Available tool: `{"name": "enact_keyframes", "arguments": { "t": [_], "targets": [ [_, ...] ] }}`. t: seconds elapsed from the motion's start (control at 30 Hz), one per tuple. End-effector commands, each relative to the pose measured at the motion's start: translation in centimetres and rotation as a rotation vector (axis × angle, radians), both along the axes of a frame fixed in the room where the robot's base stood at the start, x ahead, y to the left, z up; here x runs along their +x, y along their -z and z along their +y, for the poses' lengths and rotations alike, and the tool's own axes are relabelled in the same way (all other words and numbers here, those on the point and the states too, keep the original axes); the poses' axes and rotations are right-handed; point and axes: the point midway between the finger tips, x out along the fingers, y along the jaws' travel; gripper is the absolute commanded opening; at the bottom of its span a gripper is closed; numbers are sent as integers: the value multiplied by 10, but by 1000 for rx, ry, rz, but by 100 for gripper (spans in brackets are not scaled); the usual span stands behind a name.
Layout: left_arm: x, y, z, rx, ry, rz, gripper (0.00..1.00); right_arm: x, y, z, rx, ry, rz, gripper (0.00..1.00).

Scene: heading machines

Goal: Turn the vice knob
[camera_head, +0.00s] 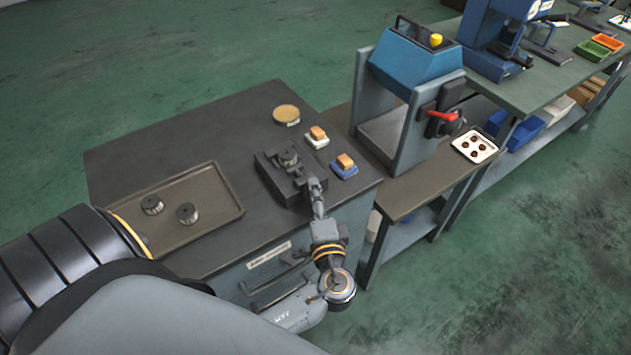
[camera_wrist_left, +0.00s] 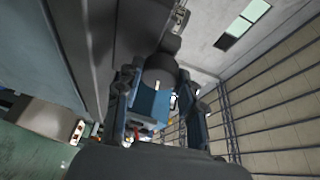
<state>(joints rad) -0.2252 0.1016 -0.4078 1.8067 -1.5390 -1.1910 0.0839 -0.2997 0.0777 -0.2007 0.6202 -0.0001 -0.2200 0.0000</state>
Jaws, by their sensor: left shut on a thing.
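The dark vice (camera_head: 278,178) sits on the workbench top, with a ribbed round dark part (camera_head: 287,157) between its jaws. My left gripper (camera_head: 316,188) is at the vice's front end, above the bench's front edge. In the left wrist view, a dark round knob (camera_wrist_left: 160,70) lies between the fingers of my left gripper (camera_wrist_left: 158,88). The gripper is shut on this knob. In the head view the knob is mostly hidden by the fingers. My right gripper is not in view.
A tray (camera_head: 222,220) with two round dark parts lies left of the vice. A round tan item (camera_head: 286,114) and two small blocks on bases (camera_head: 317,138) stand behind and right of it. A blue machine (camera_head: 415,62) with a red handle stands to the right.

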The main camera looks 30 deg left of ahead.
Motion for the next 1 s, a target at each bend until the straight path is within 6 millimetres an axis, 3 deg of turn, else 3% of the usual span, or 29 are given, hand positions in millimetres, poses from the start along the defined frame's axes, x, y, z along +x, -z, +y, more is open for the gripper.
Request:
{"name": "enact_keyframes", "arguments": {
  "t": [0.03,0.33,1.0],
  "targets": [
    [0,-5,0,12,0,33,7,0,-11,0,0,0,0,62],
    [0,-3,0,73,-1,178,7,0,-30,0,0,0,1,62],
    [0,1,-1,94,0,232,7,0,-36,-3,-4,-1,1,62]
  ]
}}
